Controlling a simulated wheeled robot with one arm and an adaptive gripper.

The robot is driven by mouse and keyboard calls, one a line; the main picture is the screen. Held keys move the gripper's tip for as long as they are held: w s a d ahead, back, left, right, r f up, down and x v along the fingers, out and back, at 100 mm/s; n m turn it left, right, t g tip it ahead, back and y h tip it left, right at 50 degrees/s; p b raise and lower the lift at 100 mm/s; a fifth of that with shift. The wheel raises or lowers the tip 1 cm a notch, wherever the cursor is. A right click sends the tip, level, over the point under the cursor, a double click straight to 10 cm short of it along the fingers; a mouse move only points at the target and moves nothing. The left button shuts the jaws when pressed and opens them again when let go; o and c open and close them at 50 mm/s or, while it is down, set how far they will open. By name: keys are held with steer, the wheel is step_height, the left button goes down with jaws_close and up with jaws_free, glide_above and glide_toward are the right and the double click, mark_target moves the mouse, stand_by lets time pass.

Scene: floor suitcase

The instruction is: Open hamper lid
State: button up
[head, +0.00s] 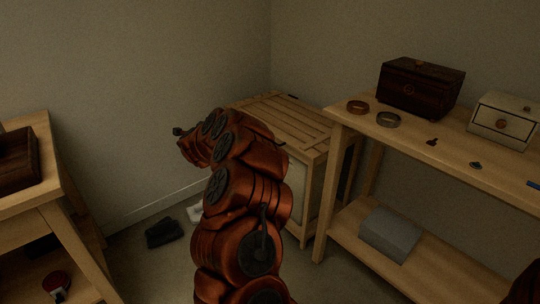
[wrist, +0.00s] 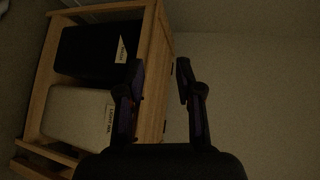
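The hamper is a wooden frame (wrist: 36,110) with a slatted wooden lid (head: 275,117), which lies flat and shut in the head view. In the wrist view the hamper appears turned on its side. It holds a black bag (wrist: 88,50) and a pale bag (wrist: 75,113), each with a white label. My gripper (wrist: 160,72) is open and empty. Its left finger overlaps the hamper's edge in the picture; its right finger is against the bare wall. I cannot tell any contact. In the head view my arm hides part of the hamper and most of the gripper.
A wooden shelf table (head: 440,150) stands close to the hamper's right, with a dark chest (head: 420,88), a white box (head: 503,121) and a grey box (head: 390,234). Dark cloth (head: 164,232) lies on the floor. Another wooden table (head: 60,190) is at left.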

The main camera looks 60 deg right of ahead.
steer(key=s+d+f+m+g+h+b, duration=0.4)
steer(key=s+d+f+m+g, duration=0.25)
steer(key=s+d+f, duration=0.65)
steer(key=shift+n, duration=0.35)
steer(key=shift+w+d+r+b, duration=0.15)
steer(key=shift+d+r, duration=0.1)
steer(key=shift+d, duration=0.9)
steer(key=shift+d+r+b, duration=0.2)
steer(key=shift+d, duration=0.95)
steer(key=shift+w+d+r+b, duration=0.15)
steer(key=shift+d+r, duration=0.1)
steer(key=shift+d, duration=0.9)
steer(key=shift+s, duration=0.1)
jaws_close()
